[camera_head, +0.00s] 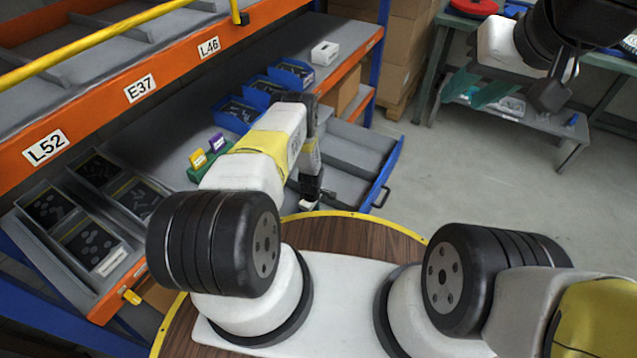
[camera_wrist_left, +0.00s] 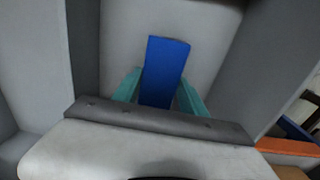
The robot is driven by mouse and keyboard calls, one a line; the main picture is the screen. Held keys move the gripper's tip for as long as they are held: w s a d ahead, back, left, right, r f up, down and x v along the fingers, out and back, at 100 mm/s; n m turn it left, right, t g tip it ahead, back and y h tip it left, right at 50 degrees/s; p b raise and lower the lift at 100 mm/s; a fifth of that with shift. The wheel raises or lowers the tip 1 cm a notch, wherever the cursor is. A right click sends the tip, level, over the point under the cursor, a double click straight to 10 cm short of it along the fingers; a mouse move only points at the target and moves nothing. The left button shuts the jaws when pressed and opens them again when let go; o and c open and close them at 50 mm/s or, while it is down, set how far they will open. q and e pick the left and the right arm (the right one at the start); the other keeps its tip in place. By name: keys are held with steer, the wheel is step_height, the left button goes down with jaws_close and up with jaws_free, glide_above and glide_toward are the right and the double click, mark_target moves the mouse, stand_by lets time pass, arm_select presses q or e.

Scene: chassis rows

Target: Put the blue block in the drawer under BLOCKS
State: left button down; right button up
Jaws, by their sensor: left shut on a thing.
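The blue block (camera_wrist_left: 164,72) stands between the teal fingers of my left gripper (camera_wrist_left: 158,92) in the left wrist view, and the gripper is shut on it. Pale grey walls and a floor surround it in that view. In the head view my left arm reaches over the open drawer (camera_head: 372,178), which is grey inside with a blue front and a black handle. The arm hides part of the drawer, and the block does not show there. My right gripper (camera_head: 475,90) is at the upper right, its teal fingers apart and empty. No BLOCKS label is readable.
A green workbench (camera_head: 590,80) stands at the right.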

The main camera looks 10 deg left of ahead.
arm_select(q)
steer(key=c, duration=0.6)
jaws_free()
steer(key=shift+f, duration=0.1)
steer(key=shift+c, duration=0.2)
